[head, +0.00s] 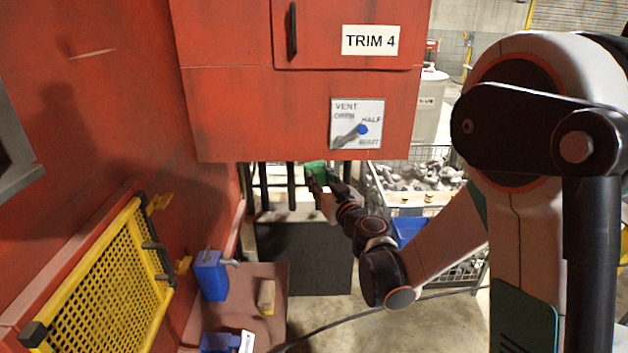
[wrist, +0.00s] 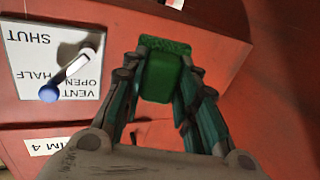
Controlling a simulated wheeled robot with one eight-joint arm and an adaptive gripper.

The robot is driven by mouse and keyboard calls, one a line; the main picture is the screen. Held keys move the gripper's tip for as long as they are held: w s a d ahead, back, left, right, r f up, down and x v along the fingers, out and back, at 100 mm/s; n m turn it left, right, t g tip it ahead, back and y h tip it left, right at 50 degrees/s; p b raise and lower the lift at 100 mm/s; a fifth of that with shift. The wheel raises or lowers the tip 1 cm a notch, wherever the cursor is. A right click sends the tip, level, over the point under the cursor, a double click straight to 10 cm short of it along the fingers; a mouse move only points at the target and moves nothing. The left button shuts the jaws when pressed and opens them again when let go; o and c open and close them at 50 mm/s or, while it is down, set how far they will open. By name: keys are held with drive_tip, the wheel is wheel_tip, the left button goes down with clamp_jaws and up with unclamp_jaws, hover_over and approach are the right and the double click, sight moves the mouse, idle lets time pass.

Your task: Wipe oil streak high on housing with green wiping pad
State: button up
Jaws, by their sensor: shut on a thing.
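The green wiping pad (wrist: 163,78) is between the fingers of my gripper (wrist: 165,75) in the wrist view, and the gripper is shut on it. In the head view the pad (head: 315,170) shows as a small green patch beside my gripper (head: 322,182), just below the lower edge of the red housing (head: 300,100). In the wrist view the red housing (wrist: 225,50) lies behind the pad; I cannot tell whether the pad touches it.
A vent plate (head: 357,123) with a blue-tipped lever is on the housing, under the TRIM 4 label (head: 370,40). A yellow mesh guard (head: 105,280), a blue can (head: 210,275) and a tan block (head: 266,297) are lower left. A wire bin (head: 425,165) of parts stands behind my arm.

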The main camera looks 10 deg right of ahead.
drive_tip(key=s+a+r+n+g+y+p, duration=0.45)
drive_tip(key=s+a+r+p, duration=0.25)
drive_tip(key=a+r, duration=0.4)
drive_tip(key=s+a+r+n+g+y+p, duration=0.45)
drive_tip(key=s+a+r+g+p, duration=0.35)
drive_tip(key=r, duration=0.5)
drive_tip(key=s+a+r+n+g+y+p, duration=0.35)
drive_tip(key=s+a+r+n+p, duration=0.2)
drive_tip(key=a+r, duration=0.55)
drive_tip(key=shift+m, duration=0.35)
drive_tip(key=shift+w+a+r, duration=0.1)
drive_tip(key=shift+w+a, duration=0.1)
drive_tip(key=shift+a, duration=1.15)
drive_tip(key=shift+w+a+r, duration=0.1)
drive_tip(key=shift+w+a, duration=0.05)
drive_tip(key=shift+a, duration=1.2)
drive_tip(key=shift+w+a, duration=0.1)
drive_tip(key=shift+a, duration=0.9)
drive_tip(key=shift+w+d+f, duration=0.1)
drive_tip(key=shift+w+d, duration=0.1)
drive_tip(key=shift+w, duration=1.75)
drive_tip(key=shift+b, duration=0.45)
